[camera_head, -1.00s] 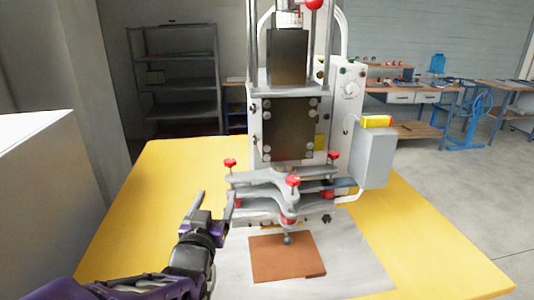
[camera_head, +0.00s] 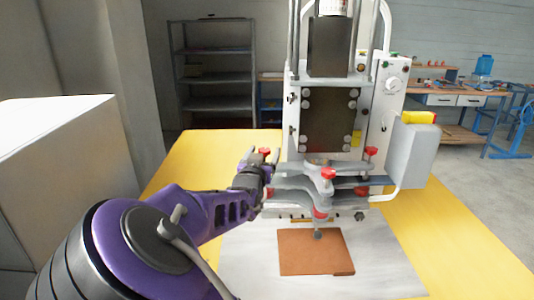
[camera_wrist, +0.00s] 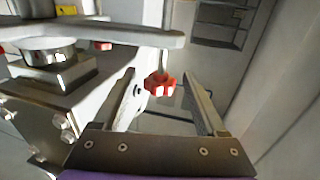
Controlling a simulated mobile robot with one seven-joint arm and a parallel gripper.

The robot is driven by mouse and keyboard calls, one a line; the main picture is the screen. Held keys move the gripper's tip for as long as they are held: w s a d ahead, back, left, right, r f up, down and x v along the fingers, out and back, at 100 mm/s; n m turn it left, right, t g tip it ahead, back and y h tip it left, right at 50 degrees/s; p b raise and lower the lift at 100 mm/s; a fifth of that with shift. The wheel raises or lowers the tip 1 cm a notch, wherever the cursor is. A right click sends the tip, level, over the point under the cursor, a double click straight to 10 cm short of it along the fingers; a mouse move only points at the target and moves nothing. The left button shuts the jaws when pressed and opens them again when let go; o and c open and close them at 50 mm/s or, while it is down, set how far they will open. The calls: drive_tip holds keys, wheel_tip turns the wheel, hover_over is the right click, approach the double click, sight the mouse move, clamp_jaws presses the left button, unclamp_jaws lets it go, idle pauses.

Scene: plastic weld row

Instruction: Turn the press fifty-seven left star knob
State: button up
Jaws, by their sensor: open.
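The press (camera_head: 328,120) stands on the yellow table. Its left star knob (camera_head: 265,151) is small and red, at the left end of the grey clamp plate. In the wrist view the red star knob (camera_wrist: 160,84) shows in the gap between my two fingers, with space on both sides. My gripper (camera_head: 259,157) is open at the knob and also shows in the wrist view (camera_wrist: 160,76). I see no contact, and how deep the knob sits between the fingertips is hard to tell. My wrist partly hides the left end of the plate.
Other red knobs sit at the plate's right end (camera_head: 371,151) and front middle (camera_head: 328,173). The grey plate edge (camera_wrist: 130,36) runs close to my left finger in the wrist view. A brown sheet (camera_head: 315,251) lies below the press. A white block (camera_head: 55,150) stands left.

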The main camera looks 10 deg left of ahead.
drive_tip(key=shift+w, duration=0.3)
clamp_jaws()
drive_tip(key=shift+f, duration=0.15)
